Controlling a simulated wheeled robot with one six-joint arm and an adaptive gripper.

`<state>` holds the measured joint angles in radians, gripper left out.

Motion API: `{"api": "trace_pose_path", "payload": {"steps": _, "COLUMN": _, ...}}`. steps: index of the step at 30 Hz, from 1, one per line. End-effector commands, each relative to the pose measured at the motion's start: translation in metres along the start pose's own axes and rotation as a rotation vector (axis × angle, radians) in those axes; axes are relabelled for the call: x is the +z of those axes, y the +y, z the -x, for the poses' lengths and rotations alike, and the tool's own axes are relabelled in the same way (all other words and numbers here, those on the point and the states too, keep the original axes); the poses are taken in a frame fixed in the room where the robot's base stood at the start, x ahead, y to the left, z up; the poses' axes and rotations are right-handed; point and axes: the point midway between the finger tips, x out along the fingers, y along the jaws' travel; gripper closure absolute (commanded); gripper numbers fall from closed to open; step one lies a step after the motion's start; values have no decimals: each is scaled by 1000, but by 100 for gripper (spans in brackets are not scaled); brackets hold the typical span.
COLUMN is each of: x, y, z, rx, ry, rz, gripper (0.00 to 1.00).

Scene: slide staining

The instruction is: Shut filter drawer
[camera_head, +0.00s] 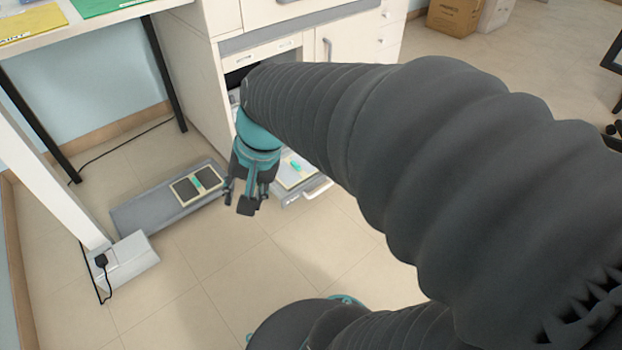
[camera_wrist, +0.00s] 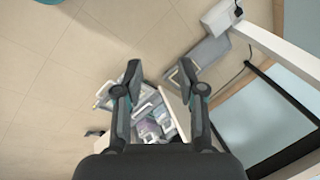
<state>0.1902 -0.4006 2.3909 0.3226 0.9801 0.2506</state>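The filter drawer, a low drawer in the white cabinet, stands pulled out. Its front handle (camera_head: 318,188) and a pale panel with a green tag (camera_head: 296,170) show to the right of my gripper; my arm hides much of the rest. My gripper (camera_head: 246,203) points down just left of the drawer, above the floor. In the wrist view my gripper (camera_wrist: 160,72) has its fingers spread, with nothing held between them. Drawer contents (camera_wrist: 150,118) show beyond and between the fingers. I cannot tell whether a finger touches the drawer.
A pale framed panel with two dark pads (camera_head: 198,185) lies on a grey slab (camera_head: 140,212) left of my gripper. A white box with a plug (camera_head: 128,260) stands by the desk leg. A cardboard box (camera_head: 455,15) is far back. The tiled floor in front is clear.

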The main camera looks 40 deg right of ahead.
Motion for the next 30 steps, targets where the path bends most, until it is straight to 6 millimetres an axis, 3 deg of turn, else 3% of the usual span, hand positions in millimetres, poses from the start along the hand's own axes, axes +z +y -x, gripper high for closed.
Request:
{"api": "trace_pose_path", "payload": {"steps": 9, "x": -62, "y": -4, "z": -53, "rx": -119, "ry": -278, "rz": -660, "gripper": 61}}
{"api": "trace_pose_path", "payload": {"steps": 17, "x": -125, "y": 12, "z": -99, "rx": -226, "ry": -497, "rz": -1197, "gripper": 61}}
{"api": "trace_pose_path", "payload": {"steps": 23, "x": -178, "y": 43, "z": -137, "rx": -323, "ry": -670, "rz": -1608, "gripper": 61}}
{"api": "trace_pose_path", "payload": {"steps": 30, "x": -236, "y": 105, "z": -190, "rx": -464, "ry": -896, "rz": -2083, "gripper": 61}}
